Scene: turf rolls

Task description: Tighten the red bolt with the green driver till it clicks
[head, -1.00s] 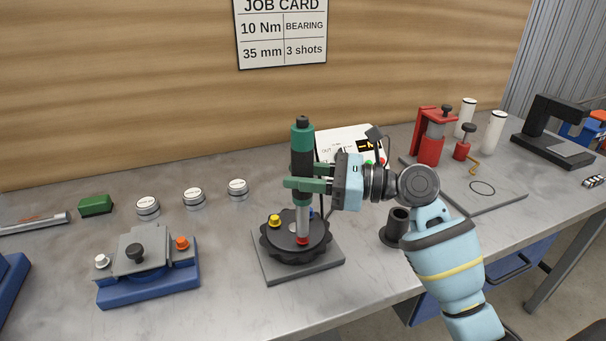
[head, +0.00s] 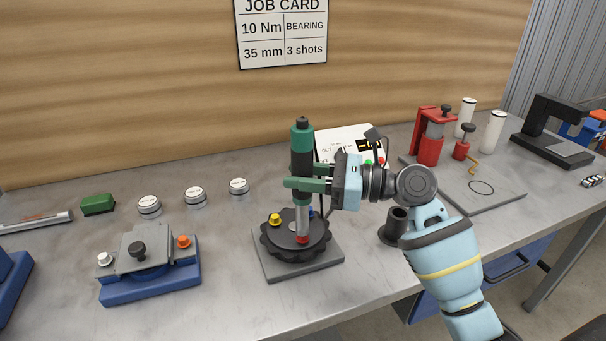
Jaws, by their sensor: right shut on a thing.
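The green driver (head: 302,146) stands upright, with a green and black body and a silver lower shaft. My right gripper (head: 306,184) is shut on the driver around its middle, reaching in from the right. The driver's tip is down at the red bolt (head: 302,239), at the front of a black knobbed disc (head: 270,246) on a grey plate. The tip appears to touch the bolt, and it hides part of it. A yellow bolt (head: 275,219) and a partly hidden blue one (head: 311,212) are also on the disc. My left gripper is out of view.
A white box with a display (head: 345,140) stands behind the driver. A black cup (head: 396,222) is right of the disc, close under my right arm. A blue-based fixture (head: 150,276) and several round weights (head: 194,196) are to the left.

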